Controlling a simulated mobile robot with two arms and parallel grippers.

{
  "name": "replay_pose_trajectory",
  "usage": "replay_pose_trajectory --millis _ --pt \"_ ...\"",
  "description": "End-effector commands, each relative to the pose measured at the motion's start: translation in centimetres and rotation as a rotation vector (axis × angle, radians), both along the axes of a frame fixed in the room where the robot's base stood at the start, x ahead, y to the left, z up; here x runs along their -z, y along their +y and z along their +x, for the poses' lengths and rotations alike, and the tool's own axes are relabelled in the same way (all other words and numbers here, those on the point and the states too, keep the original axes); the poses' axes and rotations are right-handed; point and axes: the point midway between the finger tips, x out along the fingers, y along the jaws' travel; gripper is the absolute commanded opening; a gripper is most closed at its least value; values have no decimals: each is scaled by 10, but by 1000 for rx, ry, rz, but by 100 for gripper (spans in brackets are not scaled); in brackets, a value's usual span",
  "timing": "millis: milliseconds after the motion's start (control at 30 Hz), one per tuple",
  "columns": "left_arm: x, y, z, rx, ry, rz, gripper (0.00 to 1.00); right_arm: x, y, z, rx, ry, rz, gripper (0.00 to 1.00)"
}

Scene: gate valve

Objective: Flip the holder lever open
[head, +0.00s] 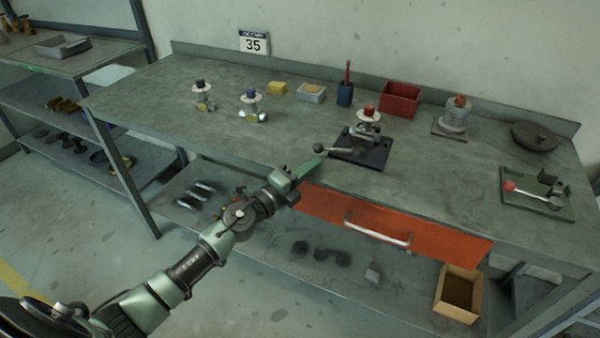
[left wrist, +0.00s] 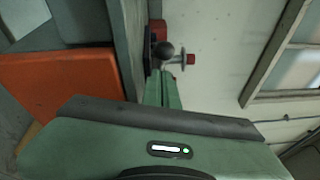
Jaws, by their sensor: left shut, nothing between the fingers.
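The holder (head: 362,152) is a dark block on the workbench with a valve with a red cap (head: 369,112) on it. Its lever reaches left to a black ball knob (head: 319,148), which lies low over the bench's front part. My left gripper (head: 316,162) is shut and empty, its green fingers at the bench's front edge, close by the knob. In the left wrist view the knob (left wrist: 166,48) shows just beyond the fingertips (left wrist: 164,74). I cannot tell whether they touch. My right gripper is not in view.
An orange drawer (head: 340,212) with a metal handle lies below the bench edge near my left gripper. A green plate (head: 552,206) carries a red-knobbed lever at the right. Two valves (head: 202,92) (head: 251,98) stand at the back left. The bench's left front is clear.

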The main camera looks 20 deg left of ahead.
Motion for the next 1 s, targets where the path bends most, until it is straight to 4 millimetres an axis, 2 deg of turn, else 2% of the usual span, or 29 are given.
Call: replay_pose_trajectory --millis 100,233,633,833,1000 --pt "-1 -6 17 -2 -2 -1 0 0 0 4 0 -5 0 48" --pt "-1 -10 26 -1 0 0 0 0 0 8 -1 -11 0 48" --pt "0 -10 29 0 1 0 0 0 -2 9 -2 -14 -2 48" --pt "0 -1 39 -2 1 -1 0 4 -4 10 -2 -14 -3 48" --pt "-1 0 39 -4 0 0 0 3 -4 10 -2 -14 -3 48"
